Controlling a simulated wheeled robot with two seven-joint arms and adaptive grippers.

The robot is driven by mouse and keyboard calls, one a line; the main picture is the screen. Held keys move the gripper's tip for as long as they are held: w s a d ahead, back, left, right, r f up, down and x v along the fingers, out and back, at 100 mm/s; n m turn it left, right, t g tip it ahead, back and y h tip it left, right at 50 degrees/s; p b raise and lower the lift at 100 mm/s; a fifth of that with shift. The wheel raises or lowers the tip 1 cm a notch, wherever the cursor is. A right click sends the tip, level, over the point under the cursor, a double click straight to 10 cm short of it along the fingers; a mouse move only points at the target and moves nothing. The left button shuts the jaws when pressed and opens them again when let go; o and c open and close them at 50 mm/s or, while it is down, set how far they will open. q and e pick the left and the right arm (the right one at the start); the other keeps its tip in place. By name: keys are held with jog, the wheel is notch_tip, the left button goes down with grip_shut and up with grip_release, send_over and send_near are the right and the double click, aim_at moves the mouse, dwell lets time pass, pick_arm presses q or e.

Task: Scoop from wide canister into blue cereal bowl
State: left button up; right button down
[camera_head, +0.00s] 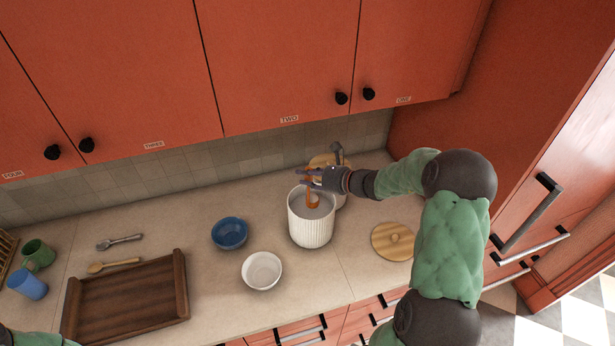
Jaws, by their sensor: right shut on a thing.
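The wide canister (311,228) is white and ribbed, stands open on the counter, and shows pale grey contents inside. My right gripper (311,178) is over its mouth, shut on an orange scoop (313,202). The scoop's lower end hangs within the canister's rim; I cannot tell whether it touches the contents or holds any. The blue cereal bowl (229,234) stands upright to the left of the canister, apart from it. My left gripper is out of view; only a bit of my left arm shows at the bottom left corner.
A white bowl (262,271) stands in front, between blue bowl and canister. A round wooden lid (394,241) lies at right. Another canister with a wooden lid (322,161) is behind. A wooden tray (181,286), spoons, cups (28,284) are at left. Red cabinets (280,65) hang above.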

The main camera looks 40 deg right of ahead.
jog(key=shift+r+p, duration=2.05)
jog(key=shift+r, duration=1.15)
